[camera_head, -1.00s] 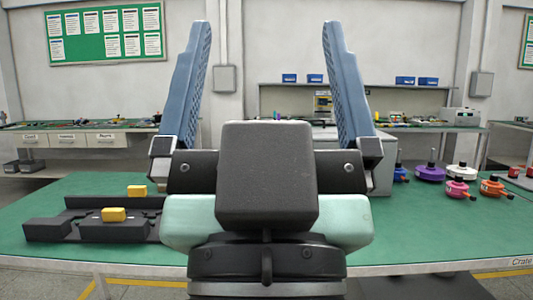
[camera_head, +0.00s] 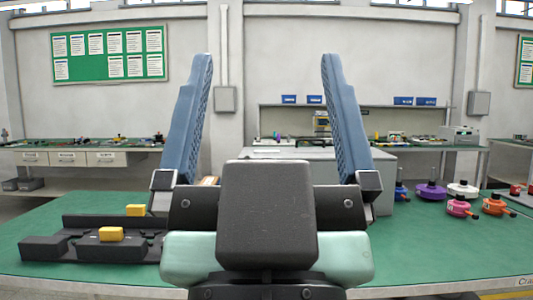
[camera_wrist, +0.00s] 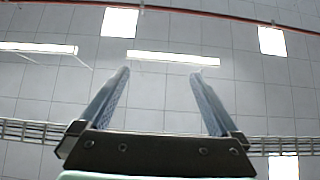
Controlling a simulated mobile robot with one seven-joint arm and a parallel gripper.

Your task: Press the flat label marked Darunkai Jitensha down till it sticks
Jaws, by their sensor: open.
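My gripper (camera_head: 266,58) stands upright in front of the head camera, its two blue fingers spread wide and nothing between them. In the wrist view (camera_wrist: 160,73) the open fingers point at the ceiling. I cannot make out a label reading Darunkai Jitensha in any view. A white label on the table's front edge (camera_head: 525,282) at the far right is cut off and seems to begin with "Cra". My gripper and wrist hide the middle of the green table (camera_head: 440,245).
A black fixture (camera_head: 50,248) with yellow blocks (camera_head: 111,234) is at the table's left. A grey box (camera_head: 384,198) stands behind my gripper. Purple (camera_head: 430,191), white (camera_head: 462,188), pink (camera_head: 458,206) and orange (camera_head: 495,205) motors stand at right. The table's right front is clear.

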